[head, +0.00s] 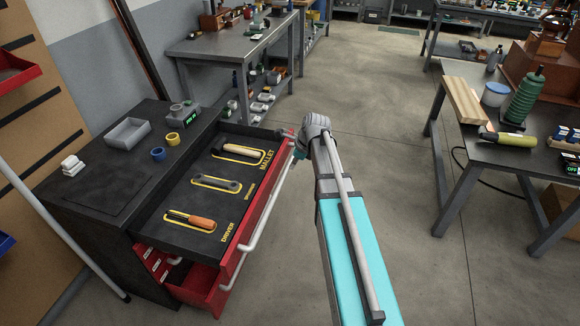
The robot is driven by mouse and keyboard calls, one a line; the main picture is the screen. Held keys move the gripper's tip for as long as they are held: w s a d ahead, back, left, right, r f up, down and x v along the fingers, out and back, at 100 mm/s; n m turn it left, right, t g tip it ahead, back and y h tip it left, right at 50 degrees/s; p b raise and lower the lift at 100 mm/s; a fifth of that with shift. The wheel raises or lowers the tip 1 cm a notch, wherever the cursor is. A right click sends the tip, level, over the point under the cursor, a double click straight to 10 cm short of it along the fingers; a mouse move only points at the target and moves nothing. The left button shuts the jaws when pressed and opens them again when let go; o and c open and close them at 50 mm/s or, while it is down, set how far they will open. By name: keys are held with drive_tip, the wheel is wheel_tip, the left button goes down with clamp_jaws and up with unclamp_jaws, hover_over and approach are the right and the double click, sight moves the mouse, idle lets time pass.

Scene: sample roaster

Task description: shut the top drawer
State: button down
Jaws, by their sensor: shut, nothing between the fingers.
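The top drawer (184,233) of the dark cabinet is pulled out. It has a dark liner, a red front (262,218) and a long pale handle (268,208). A mallet (238,149), a wrench (217,184) and an orange-handled driver (192,220) lie in yellow-outlined, labelled places in it. My gripper (299,148) is at the far end of the drawer front, beside it. It is shut and empty, and partly hidden by my arm. I cannot tell whether it touches the front.
A lower red drawer (208,283) is also partly open. The cabinet top (92,190) holds a grey tray (127,133), blue and yellow rings and a small scale. A bench (222,46) stands behind and a worktable (480,145) at right. The floor between is clear.

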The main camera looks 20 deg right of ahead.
sight(281, 185)
drive_tip(key=shift+b+x, duration=4.05)
drive_tip(key=shift+x, duration=0.5)
drive_tip(key=shift+w+a, duration=0.55)
drive_tip(key=shift+a, duration=0.25)
drive_tip(key=shift+w+a, duration=0.6)
drive_tip(key=shift+a, duration=0.15)
